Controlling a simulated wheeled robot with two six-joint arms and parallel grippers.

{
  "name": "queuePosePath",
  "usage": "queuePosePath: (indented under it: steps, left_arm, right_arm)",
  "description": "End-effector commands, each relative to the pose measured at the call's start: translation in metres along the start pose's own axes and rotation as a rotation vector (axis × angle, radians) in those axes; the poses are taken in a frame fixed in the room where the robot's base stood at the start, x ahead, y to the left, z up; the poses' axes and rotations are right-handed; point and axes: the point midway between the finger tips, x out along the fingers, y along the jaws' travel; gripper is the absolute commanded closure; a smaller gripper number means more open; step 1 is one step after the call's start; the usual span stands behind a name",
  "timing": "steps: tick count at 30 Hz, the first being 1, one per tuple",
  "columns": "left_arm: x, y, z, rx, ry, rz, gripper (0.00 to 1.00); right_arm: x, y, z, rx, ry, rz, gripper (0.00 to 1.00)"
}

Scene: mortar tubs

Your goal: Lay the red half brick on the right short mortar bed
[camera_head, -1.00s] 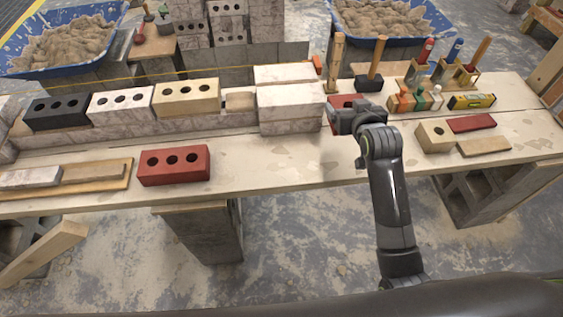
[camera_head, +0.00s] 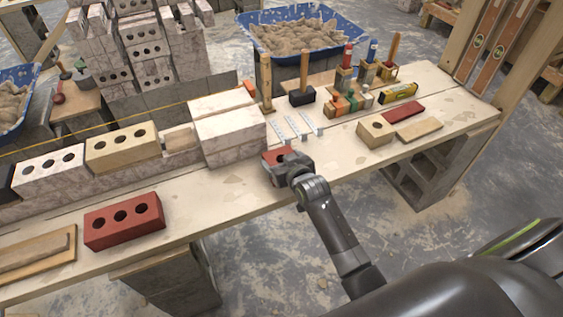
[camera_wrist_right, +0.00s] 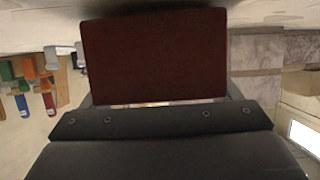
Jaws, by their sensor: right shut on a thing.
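The red half brick (camera_head: 276,156) is in the jaws of my right gripper (camera_head: 287,168), above the bench just right of the pale block stack. In the right wrist view its dark red face (camera_wrist_right: 155,55) fills the upper middle, over the dark gripper body (camera_wrist_right: 160,122). A short sandy mortar patch (camera_head: 181,140) shows on the low wall, between the cream three-hole brick (camera_head: 122,148) and the pale block stack (camera_head: 228,130). The half brick is apart from it, to its right. My left gripper is out of view.
The pale stack rises between the half brick and the mortar patch. A whole red brick (camera_head: 124,221) lies on the bench (camera_head: 215,200) in front. A yellow line runs above the wall.

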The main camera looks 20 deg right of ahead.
Motion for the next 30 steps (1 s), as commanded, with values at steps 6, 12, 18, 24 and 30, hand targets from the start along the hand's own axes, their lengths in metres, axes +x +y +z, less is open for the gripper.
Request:
queuePosePath:
  steps: [6, 12, 18, 24, 30]
  left_arm:
    - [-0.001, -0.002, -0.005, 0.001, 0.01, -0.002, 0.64]
    - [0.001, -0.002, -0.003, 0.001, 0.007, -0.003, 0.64]
    - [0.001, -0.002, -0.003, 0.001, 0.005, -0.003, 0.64]
    - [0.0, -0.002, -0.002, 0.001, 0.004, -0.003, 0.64]
    - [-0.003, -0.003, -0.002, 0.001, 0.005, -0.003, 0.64]
  right_arm:
    - [0.002, -0.001, 0.001, 0.0, 0.01, -0.001, 0.67]
    - [0.003, -0.001, 0.003, 0.0, 0.01, -0.001, 0.67]
    - [0.003, 0.0, 0.007, 0.0, 0.002, 0.0, 0.0]
    - [0.003, 0.0, 0.006, 0.0, 0.002, 0.0, 0.0]
    - [-0.01, 0.0, 0.004, 0.003, 0.003, 0.0, 0.0]
